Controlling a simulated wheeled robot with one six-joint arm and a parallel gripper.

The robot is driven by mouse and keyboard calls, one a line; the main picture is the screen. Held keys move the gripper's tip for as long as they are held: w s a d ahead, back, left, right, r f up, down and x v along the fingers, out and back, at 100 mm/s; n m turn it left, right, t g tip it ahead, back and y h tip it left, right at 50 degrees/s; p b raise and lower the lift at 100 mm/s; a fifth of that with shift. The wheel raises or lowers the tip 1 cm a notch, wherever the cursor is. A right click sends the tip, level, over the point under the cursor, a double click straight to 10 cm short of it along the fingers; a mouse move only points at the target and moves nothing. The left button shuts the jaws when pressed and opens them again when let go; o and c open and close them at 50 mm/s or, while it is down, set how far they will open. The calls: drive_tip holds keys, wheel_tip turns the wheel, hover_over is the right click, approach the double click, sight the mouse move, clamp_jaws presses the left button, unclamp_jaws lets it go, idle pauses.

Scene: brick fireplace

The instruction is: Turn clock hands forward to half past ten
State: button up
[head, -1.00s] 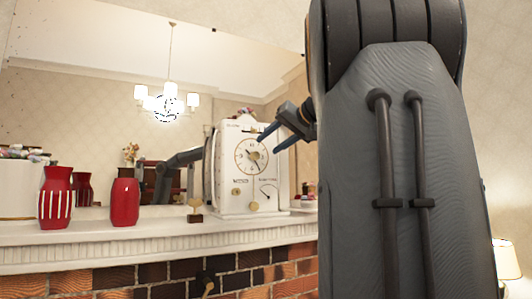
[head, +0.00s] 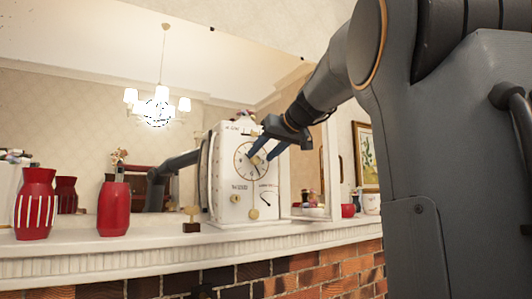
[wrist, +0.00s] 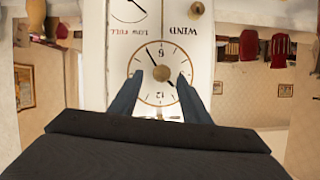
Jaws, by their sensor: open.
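The white clock (head: 228,200) stands upright on the mantel. Its round dial (wrist: 160,96) shows upside down in the wrist view, with the 12 at the bottom and the 6 at the top. A brass hub sits at the dial's middle. The short hand (wrist: 171,84) points a little past the 10. My gripper (head: 259,158) is open before the dial. In the wrist view its dark fingertips (wrist: 161,74) lie either side of the hub; I cannot tell whether they touch anything.
A large mirror (head: 100,80) is behind.

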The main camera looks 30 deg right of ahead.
sight(249, 164)
drive_tip(key=shift+x, duration=1.2)
drive_tip(key=shift+a, duration=0.1)
drive_tip(key=c, duration=1)
drive_tip(key=shift+c, duration=0.2)
drive_tip(key=shift+d+f+m+y+b, duration=0.1)
drive_tip(key=shift+m+y+b, duration=0.05)
drive_tip(key=shift+m+y, duration=0.4)
drive_tip(key=shift+d+m+y+b, duration=0.15)
drive_tip(key=shift+m+y, duration=0.2)
drive_tip(key=shift+m, duration=0.3)
drive_tip(key=shift+m+y+b, duration=0.3)
drive_tip(key=shift+m+y, duration=0.1)
drive_tip(key=shift+m, duration=0.4)
